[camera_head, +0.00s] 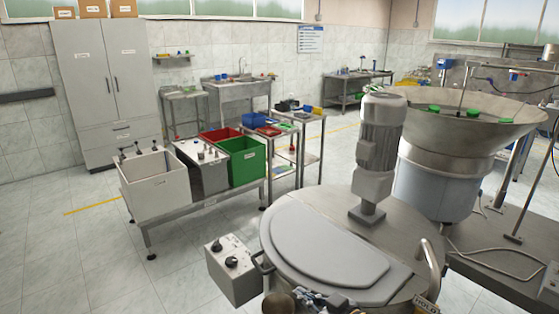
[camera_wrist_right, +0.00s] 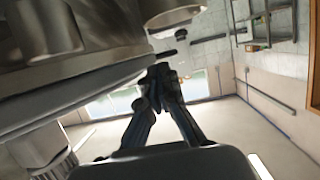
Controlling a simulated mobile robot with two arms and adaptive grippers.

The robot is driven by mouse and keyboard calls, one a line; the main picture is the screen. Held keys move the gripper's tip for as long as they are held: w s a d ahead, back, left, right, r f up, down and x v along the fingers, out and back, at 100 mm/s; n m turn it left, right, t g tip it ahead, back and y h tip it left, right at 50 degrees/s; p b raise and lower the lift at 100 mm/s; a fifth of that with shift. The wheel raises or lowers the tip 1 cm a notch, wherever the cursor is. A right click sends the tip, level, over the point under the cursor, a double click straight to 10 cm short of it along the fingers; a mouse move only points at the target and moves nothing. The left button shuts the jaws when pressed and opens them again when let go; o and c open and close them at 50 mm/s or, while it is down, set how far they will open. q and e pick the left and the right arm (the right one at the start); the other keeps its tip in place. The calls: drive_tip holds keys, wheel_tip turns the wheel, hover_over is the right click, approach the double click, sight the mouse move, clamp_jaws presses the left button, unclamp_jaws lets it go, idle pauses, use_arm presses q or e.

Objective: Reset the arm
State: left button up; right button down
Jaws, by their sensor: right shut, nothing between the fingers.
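My right gripper (camera_wrist_right: 162,76) shows in the right wrist view with its dark fingers together at the tips and nothing between them. In the head view, dark parts of the right gripper (camera_head: 328,301) show at the bottom edge, in front of the round steel tank (camera_head: 318,204). Most of it is cut off there. In the wrist view, large grey metal surfaces lie close on the left of the fingers. I cannot tell whether anything touches. My left gripper is not in view.
A grey motor (camera_head: 377,140) stands on the tank lid, with a control box (camera_head: 232,268) at its left side. The bowl feeder (camera_head: 465,125) holds green caps (camera_head: 474,114). A white bin (camera_head: 155,185) and a green bin (camera_head: 242,162) stand farther back. Floor at left is clear.

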drive_tip(key=s+d+f+m+g+h, duration=0.25)
drive_tip(key=s+d+f, duration=0.2)
drive_tip(key=s, duration=0.55)
drive_tip(key=s+d+f+m+g+h, duration=0.1)
drive_tip(key=s+d+f+g+h, duration=0.3)
drive_tip(key=s, duration=0.6)
drive_tip(key=s+d+f+m+g+h, duration=0.1)
drive_tip(key=s+d+f+m+h, duration=0.3)
drive_tip(key=s, duration=0.6)
wheel_tip(320, 180, down, 27)
drive_tip(key=s+d+n+g+y, duration=0.2)
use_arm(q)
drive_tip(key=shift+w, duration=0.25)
use_arm(e)
drive_tip(key=s+d+f, duration=0.2)
drive_tip(key=s+f, duration=1.3)
drive_tip(key=s, duration=0.1)
drive_tip(key=shift+s+d+g, duration=0.2)
drive_tip(key=shift+s+g, duration=0.1)
drive_tip(key=shift+g, duration=0.15)
